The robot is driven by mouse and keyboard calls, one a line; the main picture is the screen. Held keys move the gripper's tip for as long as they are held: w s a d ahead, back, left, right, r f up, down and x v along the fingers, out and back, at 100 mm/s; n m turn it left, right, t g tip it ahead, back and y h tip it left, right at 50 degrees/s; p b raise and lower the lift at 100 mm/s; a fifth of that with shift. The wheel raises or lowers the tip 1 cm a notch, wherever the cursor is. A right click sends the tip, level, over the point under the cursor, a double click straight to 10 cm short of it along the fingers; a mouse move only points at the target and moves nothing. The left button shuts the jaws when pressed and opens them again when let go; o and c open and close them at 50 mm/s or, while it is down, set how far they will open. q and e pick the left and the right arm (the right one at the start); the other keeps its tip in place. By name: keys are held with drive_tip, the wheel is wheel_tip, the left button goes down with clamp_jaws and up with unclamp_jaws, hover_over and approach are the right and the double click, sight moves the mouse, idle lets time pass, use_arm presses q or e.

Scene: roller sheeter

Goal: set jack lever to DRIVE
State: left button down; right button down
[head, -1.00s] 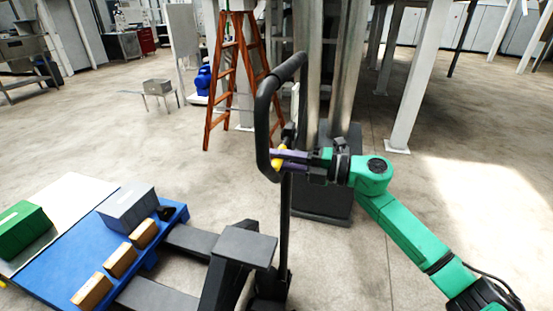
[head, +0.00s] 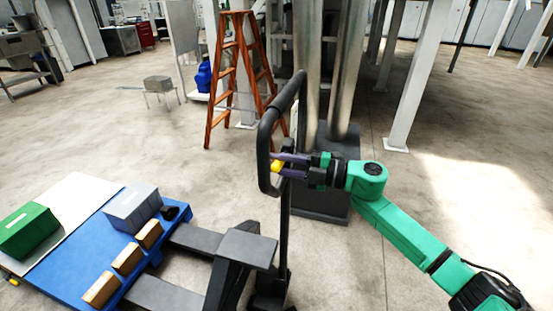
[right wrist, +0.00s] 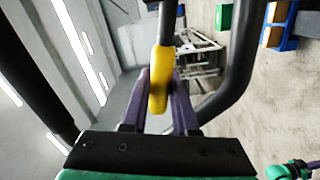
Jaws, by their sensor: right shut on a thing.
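The pallet jack handle (head: 264,142) is a black loop on a dark upright post in the middle of the head view. The yellow jack lever (head: 276,166) sits inside the loop; in the right wrist view the lever (right wrist: 160,78) stands between my fingers. My right gripper (head: 281,165) comes in from the right and is shut on the lever with its purple fingers, which also show in the right wrist view (right wrist: 158,110). The fingers cover part of the lever. Any markings of the lever positions cannot be made out.
The jack's dark body (head: 247,249) and forks stand below the handle, beside a blue pallet (head: 75,268) with boxes on it. An orange ladder (head: 219,82) and a column on a dark base (head: 322,207) stand behind. The floor on the right is open.

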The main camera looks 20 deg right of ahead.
drive_tip(key=shift+f, duration=0.1)
drive_tip(key=c, duration=1)
unclamp_jaws()
drive_tip(key=shift+o, duration=0.2)
drive_tip(key=b+v, duration=0.4)
drive_tip(key=v, duration=1)
drive_tip(key=shift+s+d+b, duration=0.2)
drive_tip(key=shift+d+b, duration=0.1)
drive_tip(key=shift+b, duration=0.1)
